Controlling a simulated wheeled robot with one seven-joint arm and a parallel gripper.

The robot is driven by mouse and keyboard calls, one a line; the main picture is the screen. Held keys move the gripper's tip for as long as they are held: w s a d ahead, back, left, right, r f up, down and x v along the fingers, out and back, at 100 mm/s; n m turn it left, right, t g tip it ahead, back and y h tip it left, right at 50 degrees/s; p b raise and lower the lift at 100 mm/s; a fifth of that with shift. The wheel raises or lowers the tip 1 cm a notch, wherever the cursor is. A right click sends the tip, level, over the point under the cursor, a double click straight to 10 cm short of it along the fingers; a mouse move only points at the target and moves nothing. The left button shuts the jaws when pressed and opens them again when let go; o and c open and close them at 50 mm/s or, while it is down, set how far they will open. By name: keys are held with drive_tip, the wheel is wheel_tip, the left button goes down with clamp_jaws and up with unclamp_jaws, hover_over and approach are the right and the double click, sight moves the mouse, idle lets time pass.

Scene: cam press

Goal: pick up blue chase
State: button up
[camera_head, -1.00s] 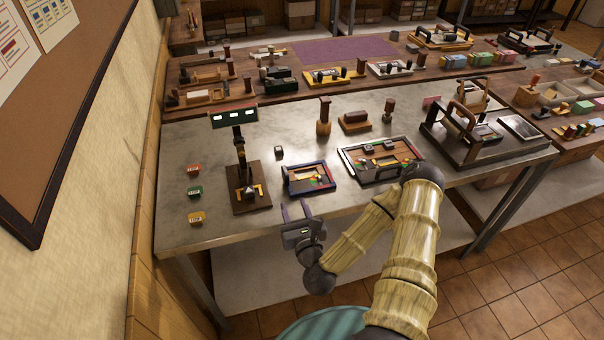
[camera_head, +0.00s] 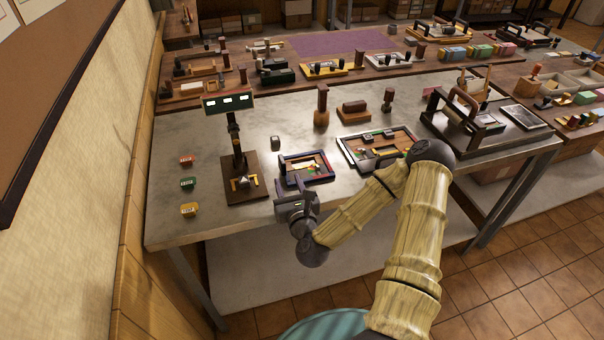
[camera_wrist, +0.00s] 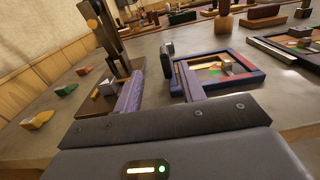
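The blue chase (camera_head: 318,182) is a small rectangular frame with a blue and dark rim and coloured pieces inside. It lies flat on the grey table, right of the press stand. In the wrist view its blue rim (camera_wrist: 232,84) shows just ahead and right. My gripper (camera_head: 289,182) is at the table's front edge, in front and slightly left of the chase. In the wrist view its two purple fingers (camera_wrist: 159,72) are apart with nothing between them. The right finger points towards the chase's near left corner; I cannot tell whether it touches.
The press stand (camera_head: 243,190) with its lit display is left of my gripper. Red, green and yellow blocks (camera_head: 188,184) lie farther left. A small dark block (camera_head: 275,143) stands behind the chase. A larger chase (camera_head: 350,160) lies to the right, near my arm.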

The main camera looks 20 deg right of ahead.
sight(280, 155)
drive_tip(key=w+p, duration=0.2)
drive_tip(key=w, duration=0.4)
drive_tip(key=shift+w, duration=0.65)
drive_tip(key=shift+d, duration=0.1)
drive_tip(key=shift+w+d, duration=0.1)
drive_tip(key=shift+w, duration=0.05)
drive_tip(key=shift+w+d+f+p, duration=0.1)
drive_tip(key=shift+w+p, duration=0.3)
drive_tip(key=shift+w, duration=0.8)
drive_tip(key=shift+w+f+p, duration=0.1)
drive_tip(key=shift+w+p, duration=0.3)
drive_tip(key=shift+w, duration=0.75)
drive_tip(key=shift+r, duration=0.1)
clamp_jaws()
